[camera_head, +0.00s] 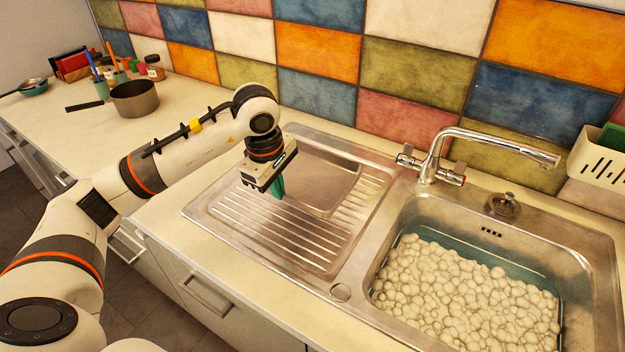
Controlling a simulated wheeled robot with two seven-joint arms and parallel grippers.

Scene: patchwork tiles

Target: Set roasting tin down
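My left gripper (276,187) is over the left part of the steel draining board (285,232), pointing down. A teal piece shows below its body; I cannot tell if this is its fingers or something held, nor whether the fingers are open. Beside it, to the right, a smooth grey-brown rectangular surface (328,182) lies on the draining board among the ridges. It may be the roasting tin or a flat part of the board; I cannot tell. No other tin shows clearly. My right gripper is not in view.
The sink (590,262) on the right holds water covered in pale foam, under a chrome tap (437,150). A white caddy (597,160) stands at right. The front ridges are clear.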

